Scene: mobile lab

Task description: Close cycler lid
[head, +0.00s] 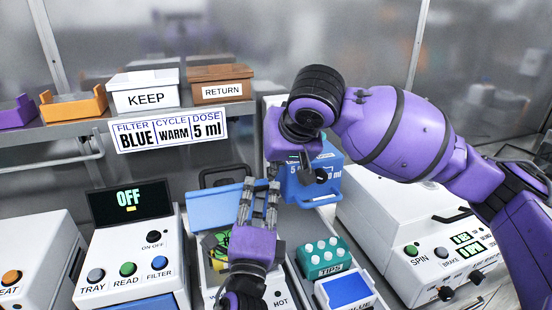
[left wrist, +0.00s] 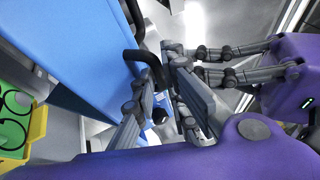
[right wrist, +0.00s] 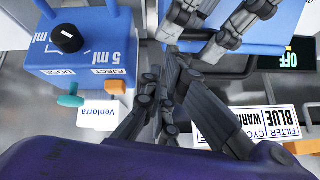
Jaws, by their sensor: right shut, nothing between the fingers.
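The cycler (head: 212,285) is a white unit at the bottom middle of the head view. Its blue lid (head: 208,208) stands raised, with a black handle (head: 222,176) at its upper edge. The lid also fills the left of the left wrist view (left wrist: 70,50), with the handle (left wrist: 135,58) close to the fingers. My left gripper (head: 257,188) is open, fingers upward, in front of and right of the lid, with nothing seen between its fingers. My right gripper (head: 276,168) is shut and empty just beyond it; its fingers (right wrist: 168,65) are close to the left ones.
A blue dispenser (head: 312,183) stands behind my right gripper. A teal tips rack (head: 325,258) and a blue tray (head: 346,290) lie right of the cycler. A reader (head: 130,265) stands left, a white spin unit (head: 385,235) right. Above, a shelf holds bins.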

